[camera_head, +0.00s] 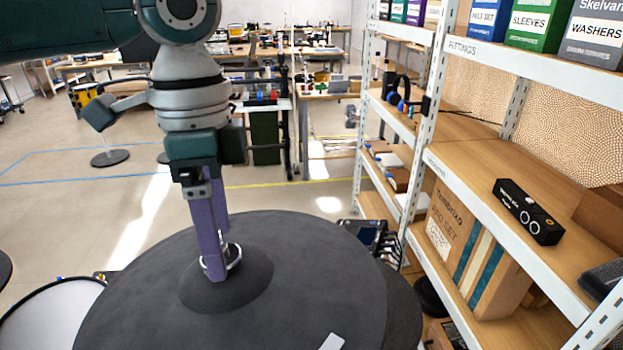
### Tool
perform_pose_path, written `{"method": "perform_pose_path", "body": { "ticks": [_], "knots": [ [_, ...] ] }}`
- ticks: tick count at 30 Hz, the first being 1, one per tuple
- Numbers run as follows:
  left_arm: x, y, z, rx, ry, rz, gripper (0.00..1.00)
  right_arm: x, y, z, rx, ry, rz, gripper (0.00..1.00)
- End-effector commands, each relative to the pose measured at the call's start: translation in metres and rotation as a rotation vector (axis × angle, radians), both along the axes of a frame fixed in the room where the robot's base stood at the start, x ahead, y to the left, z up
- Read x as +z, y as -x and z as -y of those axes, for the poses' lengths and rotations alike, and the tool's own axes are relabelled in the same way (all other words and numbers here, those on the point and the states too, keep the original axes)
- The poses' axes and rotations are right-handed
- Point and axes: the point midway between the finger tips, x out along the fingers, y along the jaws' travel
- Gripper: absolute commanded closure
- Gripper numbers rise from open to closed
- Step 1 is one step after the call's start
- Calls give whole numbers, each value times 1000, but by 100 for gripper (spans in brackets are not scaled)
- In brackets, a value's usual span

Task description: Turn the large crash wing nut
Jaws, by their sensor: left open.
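The crash wing nut (235,257) is a small silvery metal loop at the top centre of a dark grey round cymbal pad (310,270). My left gripper (219,268) comes down from above with its purple fingers at the wing nut. The fingers are open, and the near one hides part of the nut. The nut shows at both sides of this finger. I cannot tell whether the fingers touch it. My right gripper is not in view.
A white metal shelf rack (430,130) with labelled boxes stands close on the right. A white drum pad (50,318) is at the lower left. Another dark pad edge (405,310) lies just right of the cymbal pad. Workbenches stand far back, with open floor at the left.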

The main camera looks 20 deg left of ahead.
Motion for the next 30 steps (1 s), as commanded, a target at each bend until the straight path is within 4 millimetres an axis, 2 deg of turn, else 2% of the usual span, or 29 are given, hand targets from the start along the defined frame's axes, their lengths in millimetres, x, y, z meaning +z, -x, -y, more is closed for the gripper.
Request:
{"method": "perform_pose_path", "body": {
  "ticks": [3, 25, 30],
  "knots": [
    [0, 0, 0, 0, 0, 0, 18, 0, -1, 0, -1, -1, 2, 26],
    [1, 0, 0, 0, 0, 0, 100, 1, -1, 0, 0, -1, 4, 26],
    [1, 0, 0, 4, 0, -1, 100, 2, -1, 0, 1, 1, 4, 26]
  ]
}}
